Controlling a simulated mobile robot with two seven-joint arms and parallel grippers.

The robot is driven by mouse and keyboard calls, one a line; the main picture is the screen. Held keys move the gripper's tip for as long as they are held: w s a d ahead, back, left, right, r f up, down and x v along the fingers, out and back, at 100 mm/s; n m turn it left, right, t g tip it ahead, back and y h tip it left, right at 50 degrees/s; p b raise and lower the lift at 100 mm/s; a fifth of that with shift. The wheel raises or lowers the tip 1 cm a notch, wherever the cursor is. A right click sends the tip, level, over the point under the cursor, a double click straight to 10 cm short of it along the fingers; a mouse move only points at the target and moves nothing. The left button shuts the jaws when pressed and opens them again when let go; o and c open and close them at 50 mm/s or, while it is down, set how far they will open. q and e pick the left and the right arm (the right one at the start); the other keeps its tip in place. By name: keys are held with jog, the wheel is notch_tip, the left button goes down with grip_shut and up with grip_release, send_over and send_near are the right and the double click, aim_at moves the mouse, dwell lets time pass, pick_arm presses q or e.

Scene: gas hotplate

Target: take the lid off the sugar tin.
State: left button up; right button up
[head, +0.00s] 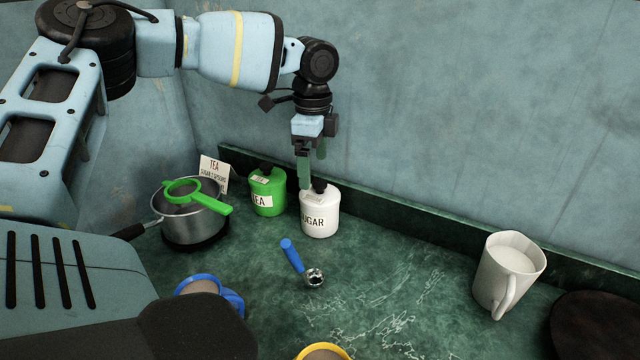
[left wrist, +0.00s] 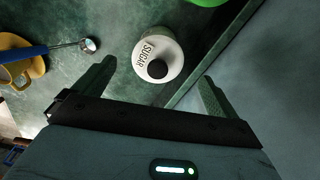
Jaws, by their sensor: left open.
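The white sugar tin (head: 319,216) stands upright on the green counter near the back wall, its label facing out. Its lid, with a dark knob (left wrist: 157,69), is on it in the left wrist view. My left gripper (head: 311,180) points down just above the tin in the head view, with its fingers partly in front of the tin's top. In the left wrist view the left gripper (left wrist: 157,80) is open, its fingers apart with the tin's top between and beyond them. The gripper holds nothing. My right gripper does not show in either view.
A green tea tin (head: 267,196) stands close left of the sugar tin. Further left is a pot (head: 188,222) with a green strainer (head: 190,191) on top. A blue-handled scoop (head: 293,257) lies in front. A white jug (head: 508,272) stands right; the counter between is clear.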

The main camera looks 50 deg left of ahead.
aim_at(317, 182)
pick_arm(q)
jog(key=f, duration=0.2)
jog(key=d+f, duration=0.1)
jog(key=f, duration=0.1)
jog(key=shift+w, duration=0.2)
jog(key=shift+a+f, duration=0.1)
jog(key=shift+f, duration=0.45)
jog(key=shift+c, duration=0.5)
jog(key=c, duration=1)
jog(key=shift+s, duration=0.1)
jog(key=shift+c, duration=0.2)
